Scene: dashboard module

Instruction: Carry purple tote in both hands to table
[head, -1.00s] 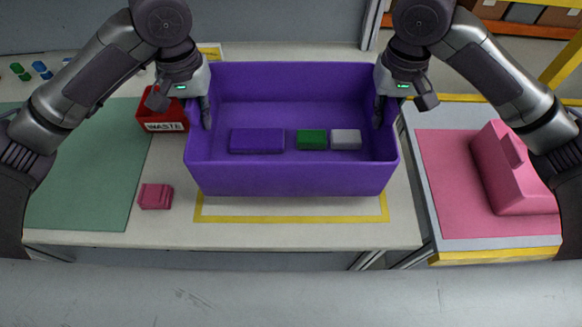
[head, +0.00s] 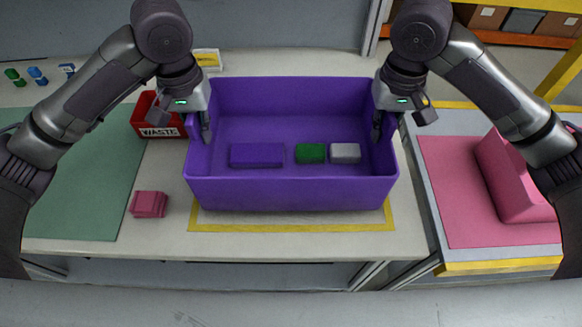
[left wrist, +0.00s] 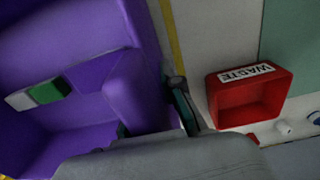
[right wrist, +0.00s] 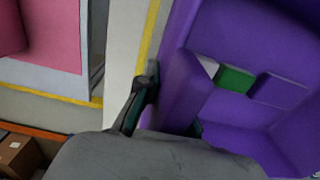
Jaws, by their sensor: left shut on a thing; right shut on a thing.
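The purple tote (head: 290,194) is in the middle of the head view, over a yellow-outlined area of the table (head: 160,240). Inside it lie a purple block (head: 257,155), a green block (head: 310,153) and a light grey block (head: 345,153). My left gripper (head: 205,128) is shut on the tote's left wall, and my right gripper (head: 378,126) is shut on its right wall. The left wrist view shows the tote's wall (left wrist: 135,90) at the fingers; the right wrist view shows the opposite wall (right wrist: 185,90). Whether the tote's underside touches the table is hidden.
A red waste bin (head: 158,122) stands left of the tote, with a pink block (head: 149,204) in front of it. A green mat (head: 85,185) lies at left. A second surface with a pink mat (head: 460,200) and large pink object (head: 510,180) is at right.

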